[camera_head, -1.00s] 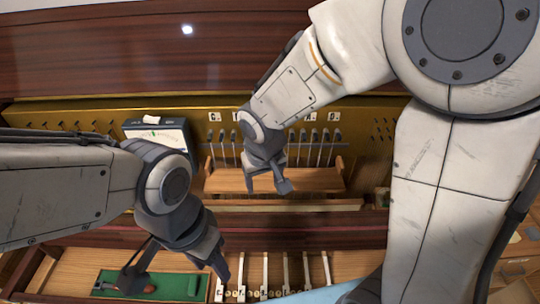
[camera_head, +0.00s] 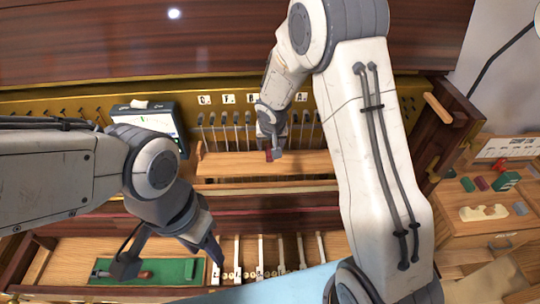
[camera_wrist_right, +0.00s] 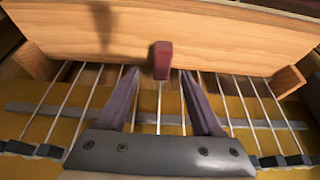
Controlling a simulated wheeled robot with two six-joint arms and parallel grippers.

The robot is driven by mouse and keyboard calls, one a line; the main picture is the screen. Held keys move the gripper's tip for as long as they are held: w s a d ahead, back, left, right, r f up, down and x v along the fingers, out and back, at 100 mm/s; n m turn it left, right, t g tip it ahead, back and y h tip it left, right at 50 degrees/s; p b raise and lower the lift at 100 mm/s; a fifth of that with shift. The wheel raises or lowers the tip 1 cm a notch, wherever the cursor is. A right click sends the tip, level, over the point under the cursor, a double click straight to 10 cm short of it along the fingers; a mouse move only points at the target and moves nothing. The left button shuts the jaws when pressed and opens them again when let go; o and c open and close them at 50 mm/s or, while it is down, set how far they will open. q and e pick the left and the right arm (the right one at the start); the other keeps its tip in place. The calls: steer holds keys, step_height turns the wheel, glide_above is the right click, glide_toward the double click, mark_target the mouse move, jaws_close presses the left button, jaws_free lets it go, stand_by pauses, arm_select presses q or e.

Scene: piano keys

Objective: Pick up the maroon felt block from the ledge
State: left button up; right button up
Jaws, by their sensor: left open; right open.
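The maroon felt block (camera_wrist_right: 162,60) stands on the wooden ledge (camera_wrist_right: 230,40) in the right wrist view. In the head view a small part of the block (camera_head: 268,155) shows by my right gripper (camera_head: 270,147), above the ledge (camera_head: 315,164). My right gripper (camera_wrist_right: 160,74) is open, and its fingers point toward the block. The block appears between and just beyond the fingertips, with gaps on both sides. My left gripper (camera_head: 168,266) is open and empty, over the green tray below.
Thin rods (camera_wrist_right: 90,95) run behind the ledge. A meter (camera_head: 150,122) stands left of my right gripper. The green tray (camera_head: 175,271) holds a wooden-handled tool. A side cabinet (camera_head: 475,232) at the right carries small coloured blocks (camera_head: 505,181).

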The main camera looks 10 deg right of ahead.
mark_target(269, 151)
steer(key=x, duration=0.4)
steer(key=shift+w+a+b, duration=0.15)
steer(key=shift+b, duration=0.25)
jaws_close()
steer(key=shift+r, duration=0.1)
